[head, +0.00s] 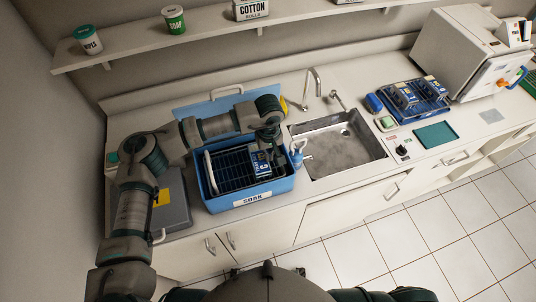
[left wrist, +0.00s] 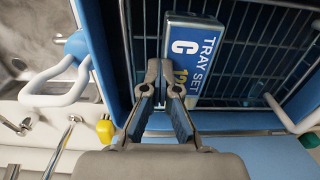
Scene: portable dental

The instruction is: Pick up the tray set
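A tray set (head: 261,164), labelled "TRAY SET C" on blue and white, is in the blue soak bin (head: 249,199), against a dark wire rack. In the left wrist view the tray set (left wrist: 196,60) is just right of the fingers. My left gripper (head: 268,143) reaches down into the bin beside the tray set. In the left wrist view its fingertips (left wrist: 163,72) are close together at the label's left edge. I cannot tell whether they hold its edge or a rack wire. My right gripper is out of view.
A blue tray (head: 424,110) holding similar sets stands beyond the sink, near a white machine (head: 472,50). A shelf (head: 130,49) runs above the counter.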

